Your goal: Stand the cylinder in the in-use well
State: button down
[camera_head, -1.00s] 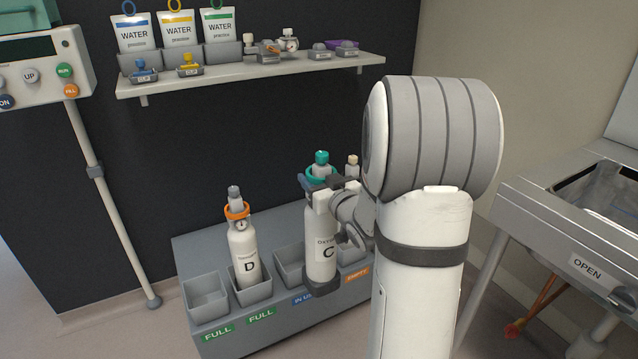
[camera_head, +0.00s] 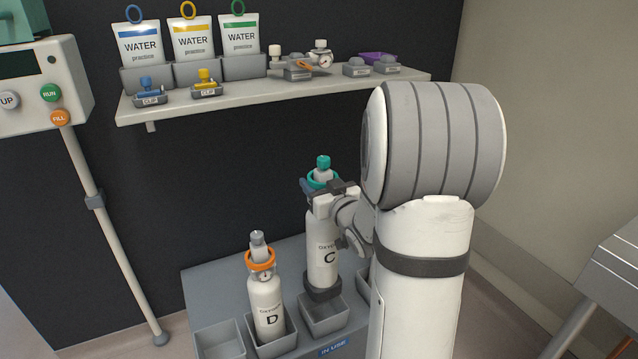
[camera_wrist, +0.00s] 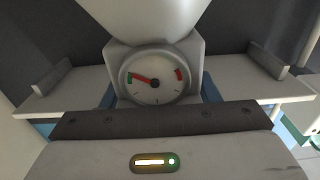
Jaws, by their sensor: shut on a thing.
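The white oxygen cylinder marked C (camera_head: 321,255), with a teal top and a dark base, is upright in my gripper (camera_head: 325,195). My gripper is shut on it near its neck, below the teal cap. The in-use well (camera_head: 328,325) is a grey square cup labelled IN USE, at the bottom centre of the head view. The cylinder's dark base shows over the well's back part. I cannot tell whether it is above the opening or slightly inside. In the wrist view a round gauge (camera_wrist: 155,77) on the cylinder's valve faces the camera between my fingers.
Cylinder D (camera_head: 266,305), with an orange collar, stands in the well to the left. An empty well (camera_head: 219,343) is further left. Another well is mostly hidden behind my arm. A wall shelf (camera_head: 280,92) with water bags and clips is above. A pole (camera_head: 112,235) stands left.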

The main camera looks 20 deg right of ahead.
jog(key=shift+w+d+f+b, duration=0.1)
jog(key=shift+f+b, duration=0.25)
jog(key=shift+f, duration=0.05)
jog(key=shift+f+b, duration=1.15)
jog(key=shift+f, duration=0.75)
jog(key=shift+r+b, duration=0.1)
jog(key=shift+b, duration=0.35)
jog(key=shift+f, duration=0.25)
jog(key=shift+f+b, duration=2.45)
jog(key=shift+b, duration=0.15)
jog(key=shift+f+b, duration=1.75)
jog(key=shift+b, duration=0.05)
dwell(0.6)
